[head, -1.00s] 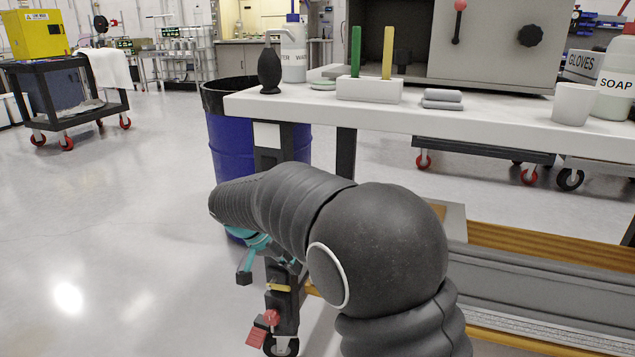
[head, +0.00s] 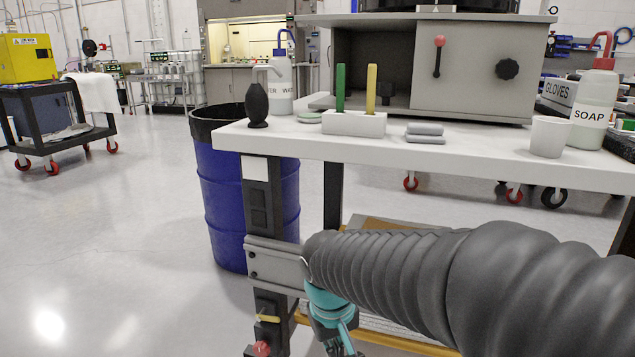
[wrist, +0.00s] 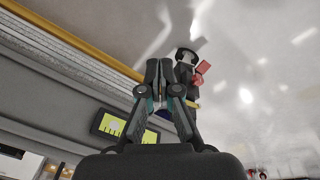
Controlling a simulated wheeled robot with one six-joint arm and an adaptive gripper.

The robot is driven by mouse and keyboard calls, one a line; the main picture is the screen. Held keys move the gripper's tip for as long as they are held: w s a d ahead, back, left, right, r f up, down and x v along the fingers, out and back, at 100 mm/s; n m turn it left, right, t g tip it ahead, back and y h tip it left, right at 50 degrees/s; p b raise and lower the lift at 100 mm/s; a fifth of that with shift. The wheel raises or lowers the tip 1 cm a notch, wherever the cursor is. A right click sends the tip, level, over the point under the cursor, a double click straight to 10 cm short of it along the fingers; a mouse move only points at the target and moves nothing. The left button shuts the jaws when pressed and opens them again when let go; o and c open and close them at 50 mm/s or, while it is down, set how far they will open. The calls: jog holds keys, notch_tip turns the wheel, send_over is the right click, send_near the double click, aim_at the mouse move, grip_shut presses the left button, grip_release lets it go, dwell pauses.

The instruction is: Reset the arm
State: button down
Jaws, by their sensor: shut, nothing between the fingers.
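My arm in its dark ribbed sleeve reaches in from the lower right of the head view. Its end hangs low in front of the white workbench (head: 460,150), below the tabletop. A teal part of my wrist shows at its tip. In the wrist view my gripper (wrist: 165,68) has its two dark fingers together, with nothing seen between them. In the head view the fingertips are mostly cut off by the bottom edge.
A blue drum (head: 222,200) stands left of the bench leg. On the bench are a pen holder (head: 354,123), a white cup (head: 549,136), a soap bottle (head: 594,108) and a grey cabinet (head: 472,70). A cart (head: 45,120) stands far left. The left floor is open.

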jog(key=s+d+r+m+t+y+p, duration=0.1)
jog(key=s+d+r+m+t+p, duration=0.2)
jog(key=s+d+r, duration=0.6)
jog(key=s+d+t, duration=0.1)
jog(key=s+d, duration=0.1)
jog(key=d, duration=0.1)
jog(key=shift+s+r+m, duration=0.3)
jog(key=shift+s+m, duration=0.05)
jog(key=shift+m, duration=0.05)
jog(key=c, duration=1.6)
grip_release()
jog(key=shift+d+r+p, duration=0.2)
jog(key=shift+d+p, duration=0.05)
jog(key=shift+p, duration=0.1)
jog(key=o, duration=0.5)
jog(key=shift+d, duration=0.1)
